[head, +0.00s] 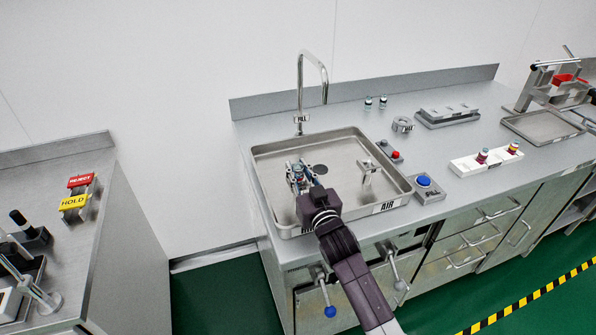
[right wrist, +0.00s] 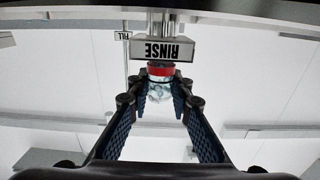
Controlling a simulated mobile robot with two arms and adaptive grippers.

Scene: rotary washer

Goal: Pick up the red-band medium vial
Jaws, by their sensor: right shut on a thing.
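My right gripper (head: 298,176) is over the left part of the steel sink basin. It is shut on a small clear glass vial with a red band (right wrist: 160,72), held between the two fingertips. The vial's red end is close against the block labelled RINSE (right wrist: 163,49) in the right wrist view; I cannot tell whether they touch. In the head view the vial is mostly hidden by the fingers. My left gripper is not in view.
The basin (head: 262,190) has an AIR post (head: 368,170) at its right. A tall faucet (head: 300,85) stands behind. Red (head: 395,155) and blue (head: 424,181) buttons, and a white rack (head: 462,168) with two banded vials, stand right. Two small vials (head: 368,102) stand at the back.

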